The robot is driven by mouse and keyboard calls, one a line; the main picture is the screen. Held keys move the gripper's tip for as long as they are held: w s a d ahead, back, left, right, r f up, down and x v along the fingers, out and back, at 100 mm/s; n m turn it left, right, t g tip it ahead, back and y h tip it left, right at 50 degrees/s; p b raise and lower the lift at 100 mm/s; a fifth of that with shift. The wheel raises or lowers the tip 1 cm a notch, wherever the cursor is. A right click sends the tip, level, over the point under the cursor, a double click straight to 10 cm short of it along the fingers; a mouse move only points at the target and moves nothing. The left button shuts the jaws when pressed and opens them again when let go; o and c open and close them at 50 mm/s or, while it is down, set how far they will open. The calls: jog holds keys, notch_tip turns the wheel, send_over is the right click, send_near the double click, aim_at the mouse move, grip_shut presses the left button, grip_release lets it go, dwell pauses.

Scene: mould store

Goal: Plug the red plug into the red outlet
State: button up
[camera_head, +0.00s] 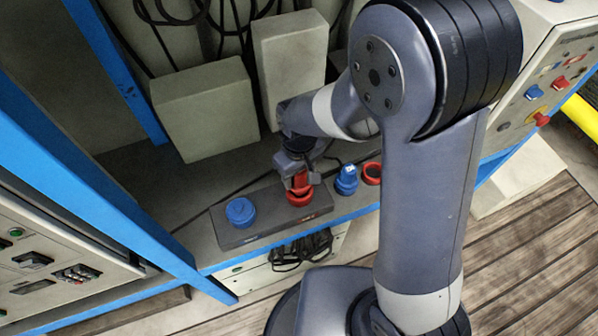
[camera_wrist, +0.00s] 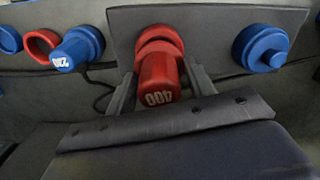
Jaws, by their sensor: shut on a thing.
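The red plug (camera_wrist: 158,84), marked 400, sits between the two fingers of my gripper (camera_wrist: 162,72) in the wrist view, and the gripper is shut on it. The plug's far end meets the red outlet (camera_wrist: 159,36) on the grey panel, in line with it. I cannot tell how deep it sits. In the head view my gripper (camera_head: 300,174) is over the red outlet (camera_head: 299,198), and most of the plug is hidden by the fingers.
A blue outlet (camera_head: 240,211) is on the same panel (camera_head: 270,228). A blue plug (camera_head: 346,181) and a red ring-shaped socket (camera_head: 372,173) stand close on the other side. Grey boxes (camera_head: 203,108) stand behind. A blue frame post (camera_head: 85,165) rises at left.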

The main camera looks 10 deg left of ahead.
jog(key=shift+f+b, duration=0.35)
jog(key=shift+f, duration=0.15)
jog(key=shift+f, duration=0.1)
jog(key=c, duration=0.4)
jog(key=shift+o, duration=0.2)
jog(key=shift+f, duration=0.15)
jog(key=shift+s+f+b, duration=0.1)
jog(key=shift+f+b, duration=0.55)
jog(key=shift+b, duration=0.05)
jog(key=o, duration=1.2)
jog(key=shift+o, duration=0.6)
jog(key=o, duration=0.3)
